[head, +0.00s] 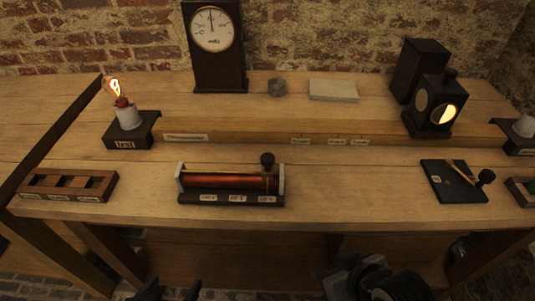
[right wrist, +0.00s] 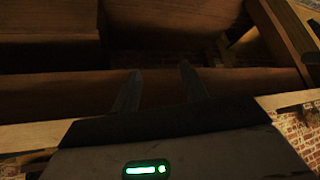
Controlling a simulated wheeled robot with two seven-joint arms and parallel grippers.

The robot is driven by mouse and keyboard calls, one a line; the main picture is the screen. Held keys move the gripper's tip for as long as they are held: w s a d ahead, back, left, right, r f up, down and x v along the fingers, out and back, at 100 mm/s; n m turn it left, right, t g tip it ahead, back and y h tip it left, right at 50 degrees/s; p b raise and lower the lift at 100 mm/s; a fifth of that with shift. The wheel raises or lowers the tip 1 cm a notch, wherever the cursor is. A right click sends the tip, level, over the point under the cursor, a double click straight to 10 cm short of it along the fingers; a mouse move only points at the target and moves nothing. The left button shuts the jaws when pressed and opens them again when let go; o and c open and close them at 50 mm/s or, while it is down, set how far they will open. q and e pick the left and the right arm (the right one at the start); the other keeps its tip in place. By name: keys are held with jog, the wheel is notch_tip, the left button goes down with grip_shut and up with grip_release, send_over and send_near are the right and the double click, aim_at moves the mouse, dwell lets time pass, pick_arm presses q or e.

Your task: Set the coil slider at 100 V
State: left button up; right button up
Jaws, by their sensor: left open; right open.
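The coil (head: 225,181) is a copper-coloured cylinder on a dark base near the table's front edge, in the head view. Its slider (head: 267,160) has a black knob and sits at the right end of the coil, above the rightmost of three white labels (head: 267,199). The label print is too small to read surely. My left gripper (head: 168,290) is open and empty at the bottom edge, below and in front of the table. My right gripper (right wrist: 160,67) is open and empty in the right wrist view, its fingers against the dark under-table area. Both are apart from the coil.
A wooden compartment tray (head: 69,184) stands left of the coil, and a black switch board (head: 453,181) stands to the right. Behind are a glowing bulb (head: 117,87), a clock (head: 212,45) and a lantern (head: 436,105). The tabletop between coil and switch board is clear.

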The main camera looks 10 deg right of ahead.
notch_tip(320, 180, up, 2)
jog(key=d, duration=0.1)
jog(key=n+t+y, duration=0.4)
jog(key=t+y, duration=0.4)
send_near(272, 161)
jog(key=p+x, duration=0.2)
jog(key=x, duration=0.7)
jog(key=shift+w+a+r+p, duration=0.1)
jog(key=shift+w+a+p, duration=0.15)
jog(key=shift+p, duration=0.1)
pick_arm(q)
jog(key=shift+s+a+r, duration=0.15)
jog(key=shift+a+r, duration=0.1)
jog(key=shift+r, duration=0.15)
pick_arm(e)
jog(key=shift+x, duration=0.8)
